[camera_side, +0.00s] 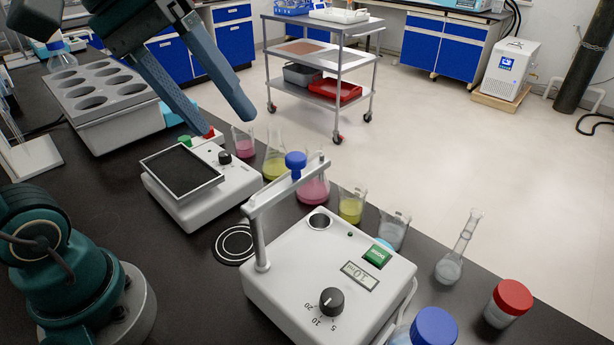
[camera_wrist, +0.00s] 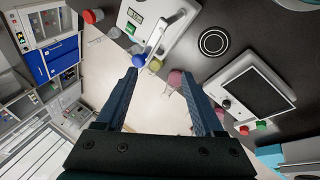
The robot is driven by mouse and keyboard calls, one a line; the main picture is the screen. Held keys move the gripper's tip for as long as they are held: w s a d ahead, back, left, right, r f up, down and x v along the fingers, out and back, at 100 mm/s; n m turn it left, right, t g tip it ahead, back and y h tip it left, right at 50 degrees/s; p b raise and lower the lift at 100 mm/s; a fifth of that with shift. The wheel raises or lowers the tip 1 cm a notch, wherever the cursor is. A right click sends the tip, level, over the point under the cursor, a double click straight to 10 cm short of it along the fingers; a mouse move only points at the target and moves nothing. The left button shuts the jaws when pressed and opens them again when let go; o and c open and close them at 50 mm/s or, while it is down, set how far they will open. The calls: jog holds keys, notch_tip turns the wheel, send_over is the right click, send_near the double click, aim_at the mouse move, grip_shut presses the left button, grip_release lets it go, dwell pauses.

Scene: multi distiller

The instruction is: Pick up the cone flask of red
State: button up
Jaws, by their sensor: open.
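A cone-shaped glass flask with pink-red liquid (camera_side: 314,191) stands on the dark bench in the side view, partly behind the clamp arm of a white device. My gripper (camera_side: 226,122) is open and empty, above the bench at upper left, pointing down toward the row of glassware. In the wrist view its fingers (camera_wrist: 158,74) are spread apart with nothing between them touching. A pink beaker (camera_side: 244,146) stands further left in the row.
A yellow cone flask (camera_side: 275,165) stands between the pink beaker and pink flask.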

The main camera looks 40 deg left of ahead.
jog(key=w+n+h, duration=0.4)
jog(key=w+n, duration=0.4)
jog(key=n, duration=0.1)
jog(key=n+t+h, duration=0.2)
jog(key=n+t, duration=0.3)
jog(key=n, duration=0.7)
send_over(314, 149)
jog(key=s+a, duration=0.2)
jog(key=s, duration=0.3)
jog(key=shift+n, duration=0.3)
jog(key=shift+w+d+f, duration=0.45)
jog(key=shift+w+f, duration=0.25)
jog(key=shift+f, duration=2.25)
jog(key=shift+w+d+f, duration=0.5)
jog(key=shift+w+f, duration=0.15)
jog(key=shift+f, duration=2.35)
jog(key=shift+w+d+f, duration=0.45)
jog(key=shift+w+f, duration=0.25)
jog(key=shift+f, duration=2.25)
grip_shut()
